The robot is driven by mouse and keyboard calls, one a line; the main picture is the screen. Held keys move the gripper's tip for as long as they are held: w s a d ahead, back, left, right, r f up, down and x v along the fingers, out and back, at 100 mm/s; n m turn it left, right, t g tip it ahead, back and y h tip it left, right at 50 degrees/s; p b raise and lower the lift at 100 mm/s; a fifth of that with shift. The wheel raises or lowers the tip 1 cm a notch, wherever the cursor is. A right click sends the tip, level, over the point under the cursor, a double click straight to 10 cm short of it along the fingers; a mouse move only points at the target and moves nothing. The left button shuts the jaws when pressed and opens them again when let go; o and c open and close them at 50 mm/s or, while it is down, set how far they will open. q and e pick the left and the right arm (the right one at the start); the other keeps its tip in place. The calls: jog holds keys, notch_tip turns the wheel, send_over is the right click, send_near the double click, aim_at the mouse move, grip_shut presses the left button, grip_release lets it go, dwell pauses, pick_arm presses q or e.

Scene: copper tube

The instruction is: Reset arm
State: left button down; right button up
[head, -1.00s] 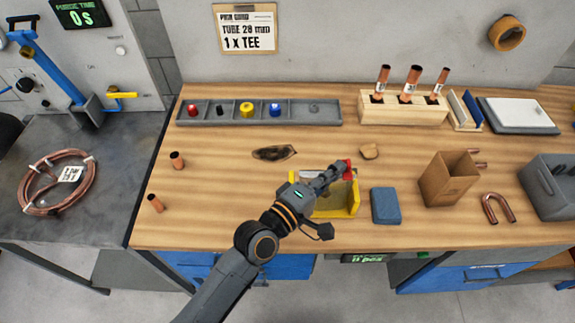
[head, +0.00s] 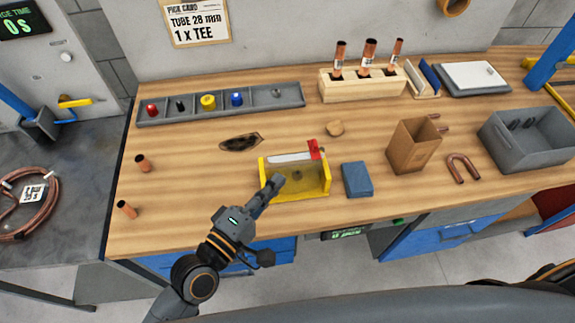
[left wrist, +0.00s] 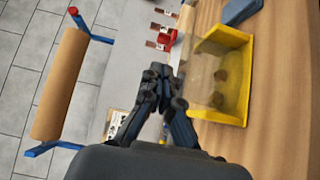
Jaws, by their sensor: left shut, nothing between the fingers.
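My left gripper (head: 276,182) is shut and empty. In the head view it is in front of the left part of the yellow box (head: 325,184), overlapping its front; I cannot tell whether they touch. The box has a clear panel and a red piece (head: 315,149) at its top back edge. In the left wrist view the closed fingers (left wrist: 160,72) point away from the camera, to the left of the yellow box (left wrist: 240,62). My right gripper does not show.
A blue block (head: 356,180) lies right of the box. A grey parts tray (head: 180,114), a wooden rack (head: 345,91) with copper tubes, a cardboard box (head: 408,146) and a grey bin (head: 532,143) stand around.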

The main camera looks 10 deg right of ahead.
pick_arm(q)
jog(key=s+a+f+m+g+y, duration=0.1)
jog(key=a+f+m, duration=0.1)
jog(key=s+a+f+m+g+y, duration=0.1)
jog(key=a+f+m+g+y, duration=0.1)
jog(key=a+f+m, duration=0.1)
jog(key=s+a+f+m+g+y, duration=0.1)
jog(key=a+f+m+y, duration=0.1)
jog(key=m, duration=0.1)
jog(key=shift+s+a+f, duration=0.25)
jog(key=shift+s+a, duration=0.1)
jog(key=shift+a, duration=0.05)
jog(key=s+a+f+m+g+y, duration=0.2)
jog(key=s+a+f+g+y, duration=0.15)
jog(key=a, duration=0.45)
jog(key=s+a+f+m+g+y, duration=0.1)
jog(key=s+a+f+g+y, duration=0.1)
jog(key=s+a+y, duration=0.4)
notch_tip(320, 180, down, 30)
jog(key=s+a+g+h+b, duration=0.1)
jog(key=h+b, duration=0.1)
jog(key=b, duration=0.1)
jog(key=s+a+f+g+b, duration=0.1)
jog(key=s+a+f, duration=0.2)
jog(key=s+f, duration=1.3)
jog(key=shift+s+a+f+b, duration=0.15)
jog(key=shift+f+b, duration=0.15)
